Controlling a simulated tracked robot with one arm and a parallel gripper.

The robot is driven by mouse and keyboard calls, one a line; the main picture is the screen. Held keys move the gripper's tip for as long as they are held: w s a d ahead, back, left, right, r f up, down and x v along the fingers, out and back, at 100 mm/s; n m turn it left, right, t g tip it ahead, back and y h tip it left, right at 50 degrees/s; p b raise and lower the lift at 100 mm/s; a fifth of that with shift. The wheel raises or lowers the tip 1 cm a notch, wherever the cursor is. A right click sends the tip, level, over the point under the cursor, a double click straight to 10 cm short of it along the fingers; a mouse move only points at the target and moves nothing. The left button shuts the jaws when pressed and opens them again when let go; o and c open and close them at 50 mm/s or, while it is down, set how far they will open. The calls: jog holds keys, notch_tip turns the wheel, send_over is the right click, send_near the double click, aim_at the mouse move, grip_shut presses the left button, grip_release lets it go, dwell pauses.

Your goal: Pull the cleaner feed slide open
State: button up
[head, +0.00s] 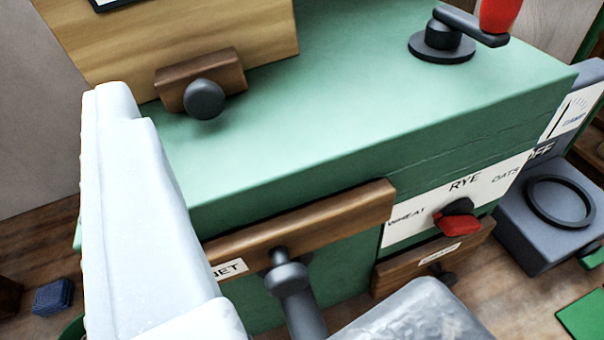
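A green machine (400,95) fills the middle of the head view. A wooden slide (172,79) with a dark round knob (204,99) sits low on the front of a wooden box at upper left. It looks like the feed slide, but I see no label on it. My gripper (270,188) is open, with a large white finger at left and a greyish finger at the bottom, wide apart. The white finger's tip appears just left of the slide and hides part of that area. I cannot tell whether it touches. Nothing shows held.
A wooden drawer front (330,215), label ending "NET", has a grey handle (290,280) between my fingers. Right are a red selector (458,220) marked wheat, rye, oats, a smaller drawer (400,275) and a dark grey box (535,235). A red-handled crank (470,30) stands on top.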

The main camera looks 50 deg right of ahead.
aim_at(205, 104)
notch_tip(205, 104, down, 8)
jog(key=s+d+g+h, duration=0.2)
jog(key=s+h, duration=0.1)
jog(key=shift+m, duration=0.3)
jog(key=x, duration=0.4)
jog(key=p+x, duration=0.1)
jog(key=x, duration=0.4)
jog(key=p+x, duration=0.1)
jog(key=x, duration=0.3)
jog(key=shift+w+d+r, duration=0.2)
jog(key=shift+w+r, duration=0.15)
jog(key=shift+r, duration=0.05)
grip_shut()
